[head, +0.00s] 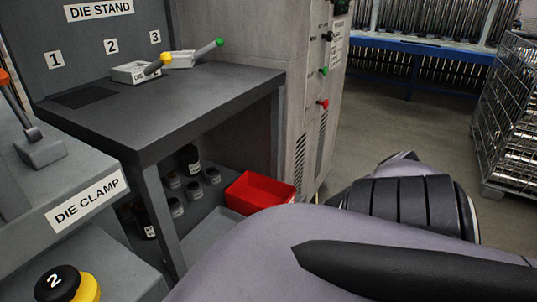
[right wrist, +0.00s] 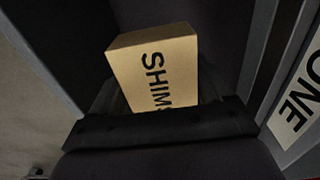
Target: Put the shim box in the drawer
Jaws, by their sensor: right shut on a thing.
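The shim box (right wrist: 150,70) is a tan carton with black letters reading "SHIM" and a partly covered last letter. It shows in the right wrist view, with its lower end at the dark right gripper (right wrist: 157,103). The right gripper is shut on the box. The head view shows my right arm across the lower right, but neither its gripper nor the box. My left gripper is in neither view. I cannot make out a drawer for certain in either view.
Below are a red bin (head: 260,193) and several dark bottles. The die clamp (head: 88,200) is at left. A white label (right wrist: 300,95) reading "ONE" is close by the right gripper. A wire cage (head: 508,110) stands right.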

